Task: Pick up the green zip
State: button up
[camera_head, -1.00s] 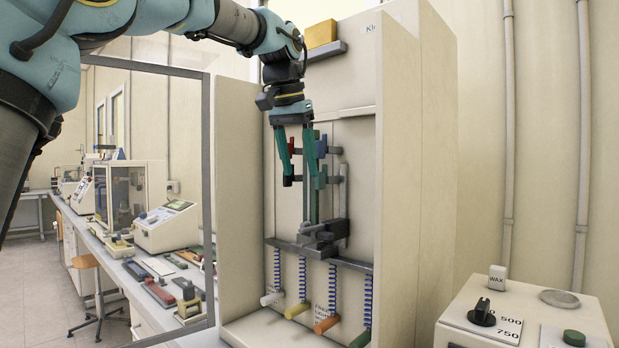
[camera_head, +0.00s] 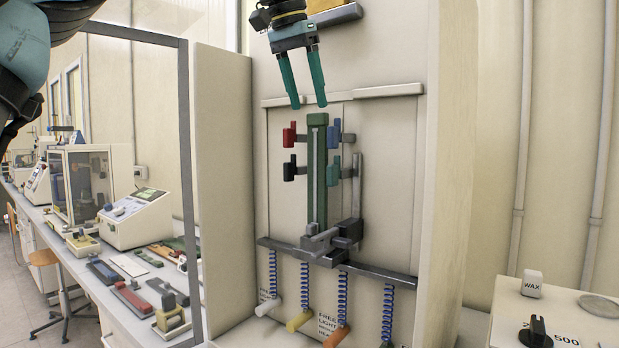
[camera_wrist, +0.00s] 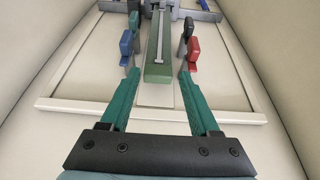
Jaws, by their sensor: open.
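The green zip (camera_head: 317,160) is a long upright strip with a grey line down its middle and a thick green block at its top. It stands against the pale cabinet panel, with its lower end at a dark grey clamp (camera_head: 335,240). In the wrist view the green block (camera_wrist: 158,73) shows between my fingertips in the picture. My gripper (camera_head: 308,106) is open and empty, its two teal fingers pointing down just above the zip's top. I cannot tell how far in front of the panel the fingers are. In the wrist view my gripper (camera_wrist: 159,76) shows no contact with the zip.
A grey rail (camera_head: 390,273) with coil springs and coloured handles runs below. The cabinet's side walls (camera_head: 222,180) bound the space.

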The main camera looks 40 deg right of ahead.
aim_at(316, 134)
jog(key=x, duration=0.4)
jog(key=shift+d+f, duration=0.1)
jog(key=shift+f, duration=0.1)
jog(key=shift+p+x, duration=0.8)
jog(key=shift+x, duration=1.8)
jog(key=shift+s, duration=0.1)
jog(key=shift+c, duration=0.2)
grip_shut()
